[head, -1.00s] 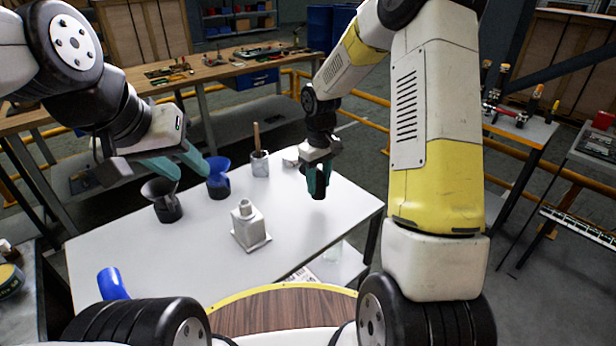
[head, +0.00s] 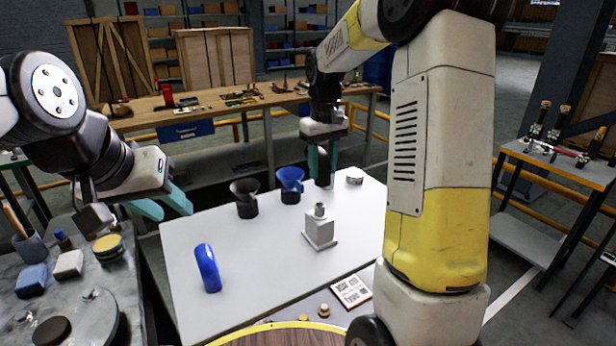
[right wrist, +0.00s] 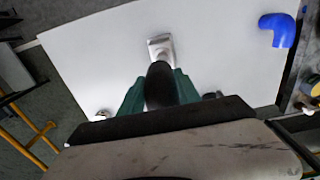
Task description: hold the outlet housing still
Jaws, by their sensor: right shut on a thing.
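A pale grey housing (head: 319,232) with a square base and short neck, which I take to be the outlet housing, stands upright on the white table (head: 260,278). It also shows in the right wrist view (right wrist: 160,48), beyond the fingers. My right gripper (head: 322,168) is above the table behind the housing, apart from it. It is shut on a dark rounded piece (right wrist: 160,85), whose lower end points down. My left gripper (head: 172,208) is open and empty over the table's left edge, well away from the housing.
A black funnel-topped cup (head: 245,198) and a blue one (head: 290,185) stand at the back. A round metal part (head: 355,176) lies at the back right. The table between elbow and housing is clear.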

